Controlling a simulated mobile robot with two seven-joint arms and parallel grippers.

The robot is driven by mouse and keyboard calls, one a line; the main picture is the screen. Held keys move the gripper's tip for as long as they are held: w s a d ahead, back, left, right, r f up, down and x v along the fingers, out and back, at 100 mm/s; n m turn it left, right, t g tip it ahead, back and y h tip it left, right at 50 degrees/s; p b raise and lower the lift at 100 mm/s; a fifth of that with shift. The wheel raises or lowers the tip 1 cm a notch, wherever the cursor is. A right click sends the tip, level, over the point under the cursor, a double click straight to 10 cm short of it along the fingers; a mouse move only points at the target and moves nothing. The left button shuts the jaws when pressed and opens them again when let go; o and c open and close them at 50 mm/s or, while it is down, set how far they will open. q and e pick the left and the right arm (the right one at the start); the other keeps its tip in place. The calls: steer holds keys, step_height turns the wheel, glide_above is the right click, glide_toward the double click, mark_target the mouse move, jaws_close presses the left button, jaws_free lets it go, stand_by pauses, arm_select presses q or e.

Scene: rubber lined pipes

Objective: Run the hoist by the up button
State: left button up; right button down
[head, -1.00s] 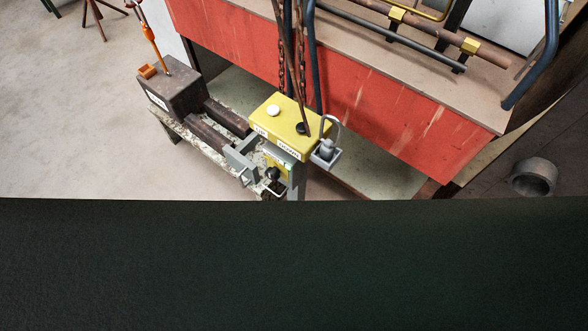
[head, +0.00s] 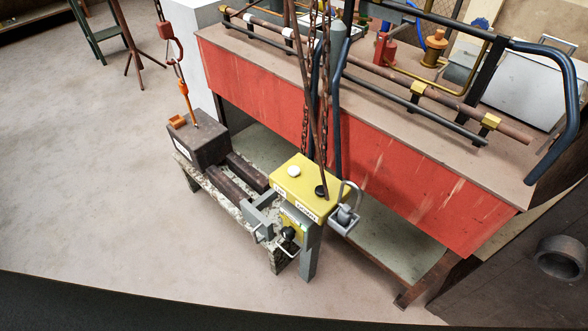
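A yellow control box (head: 312,180) stands on a grey post in the middle of the head view. On its top are a white button (head: 293,170), by the label that seems to read UP, and a black button (head: 321,192), by the DOWN label. Rusty chains (head: 309,95) hang behind the box. At the left, a red hook (head: 168,45) hangs above a dark labelled block (head: 197,143), with an orange rod (head: 185,92) between them. The block rests at the end of a low speckled bench (head: 222,202). Neither of my grippers is in view.
A long red-sided workbench (head: 400,160) with pipes, yellow clamps and dark blue rails stands behind the box. A grey pipe piece (head: 562,258) is at far right. The floor (head: 90,180) at left is clear.

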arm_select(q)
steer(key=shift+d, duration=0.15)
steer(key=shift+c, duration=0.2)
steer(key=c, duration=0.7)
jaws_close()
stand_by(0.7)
